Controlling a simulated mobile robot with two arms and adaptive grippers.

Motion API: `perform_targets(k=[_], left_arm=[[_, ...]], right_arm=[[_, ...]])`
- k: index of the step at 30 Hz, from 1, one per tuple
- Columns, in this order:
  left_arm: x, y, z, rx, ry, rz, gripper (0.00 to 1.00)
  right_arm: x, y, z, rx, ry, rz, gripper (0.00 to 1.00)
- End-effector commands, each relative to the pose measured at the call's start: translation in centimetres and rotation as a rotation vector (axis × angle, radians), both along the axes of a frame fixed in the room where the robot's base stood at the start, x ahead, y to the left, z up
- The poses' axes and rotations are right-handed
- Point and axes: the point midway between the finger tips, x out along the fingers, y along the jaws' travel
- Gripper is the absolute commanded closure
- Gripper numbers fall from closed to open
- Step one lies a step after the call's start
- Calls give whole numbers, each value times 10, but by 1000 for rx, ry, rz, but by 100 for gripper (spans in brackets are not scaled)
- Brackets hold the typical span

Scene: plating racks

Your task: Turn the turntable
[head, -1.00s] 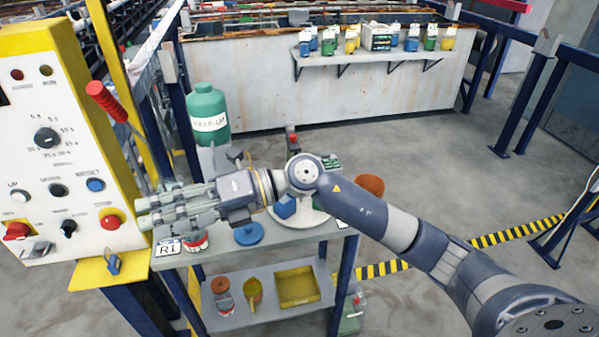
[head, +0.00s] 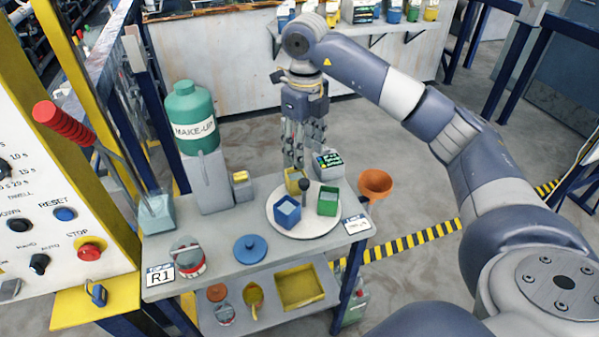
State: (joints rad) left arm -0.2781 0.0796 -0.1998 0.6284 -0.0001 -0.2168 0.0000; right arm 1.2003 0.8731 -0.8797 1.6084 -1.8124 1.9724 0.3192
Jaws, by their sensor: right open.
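The turntable (head: 277,218) is a round, pale disc on the right part of the grey cart top. It bears a blue box (head: 287,212), a green box (head: 327,201) and a yellow box (head: 294,178) around a dark upright knob (head: 305,186). My right gripper (head: 293,160) points down just behind the turntable's far edge, near the yellow box. It is open, and I see nothing between its fingers. I cannot tell how high its tips are above the cart top. My left gripper is out of view.
An orange funnel (head: 375,184) is at the right edge. A make-up bottle (head: 191,116) stands at the back left. A blue lid (head: 249,249) lies at the front.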

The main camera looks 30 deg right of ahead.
Motion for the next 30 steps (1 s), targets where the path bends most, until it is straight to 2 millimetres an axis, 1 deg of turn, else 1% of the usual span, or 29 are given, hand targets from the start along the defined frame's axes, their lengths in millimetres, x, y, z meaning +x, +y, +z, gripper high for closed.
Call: perform_targets(k=[1,3,6,9,12,15,18,21,27,28,29,30], left_arm=[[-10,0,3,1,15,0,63],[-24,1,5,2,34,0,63],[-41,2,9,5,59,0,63],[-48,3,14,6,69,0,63],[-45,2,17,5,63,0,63],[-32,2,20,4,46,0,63],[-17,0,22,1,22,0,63],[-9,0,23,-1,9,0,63],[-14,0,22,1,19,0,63],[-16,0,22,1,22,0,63],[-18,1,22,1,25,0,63],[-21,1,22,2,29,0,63]], right_arm=[[-1,0,-7,-1,5,0,56],[-2,0,-19,0,5,2,56],[-2,0,-39,1,5,3,56],[-2,1,-58,1,5,3,56],[-1,1,-74,3,4,2,56],[-1,1,-86,3,2,2,56],[-1,1,-93,3,1,4,56],[0,1,-96,3,0,4,56],[0,1,-96,3,-1,4,56],[0,1,-96,3,-1,4,58],[0,1,-96,3,-1,4,65],[0,1,-96,3,-1,4,74]])
